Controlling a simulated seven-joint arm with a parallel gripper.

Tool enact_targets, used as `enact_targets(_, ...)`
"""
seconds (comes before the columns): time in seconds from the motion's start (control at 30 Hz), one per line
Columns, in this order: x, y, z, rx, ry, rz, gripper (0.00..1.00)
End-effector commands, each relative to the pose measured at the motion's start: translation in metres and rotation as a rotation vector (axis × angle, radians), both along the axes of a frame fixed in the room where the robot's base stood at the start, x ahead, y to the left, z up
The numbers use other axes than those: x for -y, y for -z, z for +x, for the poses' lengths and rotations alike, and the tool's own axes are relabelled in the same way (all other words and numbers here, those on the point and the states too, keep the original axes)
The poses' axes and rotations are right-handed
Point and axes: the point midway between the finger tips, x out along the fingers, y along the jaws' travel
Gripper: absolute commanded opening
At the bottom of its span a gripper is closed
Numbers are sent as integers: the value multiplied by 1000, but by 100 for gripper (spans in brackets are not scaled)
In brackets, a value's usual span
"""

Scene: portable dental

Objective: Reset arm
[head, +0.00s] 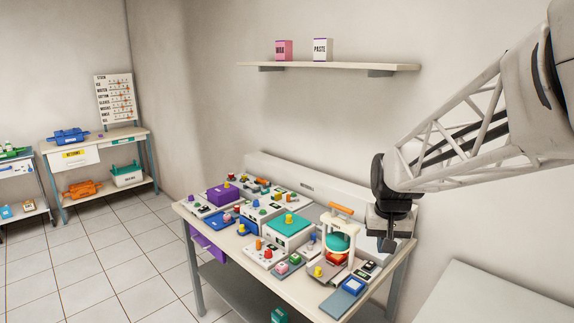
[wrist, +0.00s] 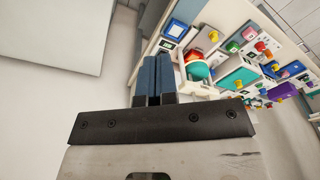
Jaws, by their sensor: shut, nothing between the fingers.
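My arm reaches in from the right in the head view, and my gripper (head: 389,246) points down at the right end of the worktable (head: 320,305). In the wrist view my gripper (wrist: 154,62) shows two blue fingers side by side, shut with nothing held between them. A white press with an orange handle (head: 341,210) and a teal and red middle stands just left of the gripper in the head view. The press also shows right of the fingers in the wrist view (wrist: 192,70). The gripper seems apart from everything on the table.
Several coloured devices crowd the table, among them a teal-topped box (head: 288,232), a purple box (head: 222,194) and a blue pad (head: 339,303). A wall shelf (head: 330,66) holds a pink box (head: 283,50) and a white box (head: 322,49). A pale bare surface (head: 490,295) lies at lower right.

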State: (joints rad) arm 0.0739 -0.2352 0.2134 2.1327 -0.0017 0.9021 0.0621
Motion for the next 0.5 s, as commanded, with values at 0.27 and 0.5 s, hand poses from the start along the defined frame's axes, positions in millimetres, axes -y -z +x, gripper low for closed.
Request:
enact_targets(0.27, -14, -16, -73, 32, -33, -6, 0)
enact_targets(0.5, -24, -20, -134, 56, -60, -10, 0)
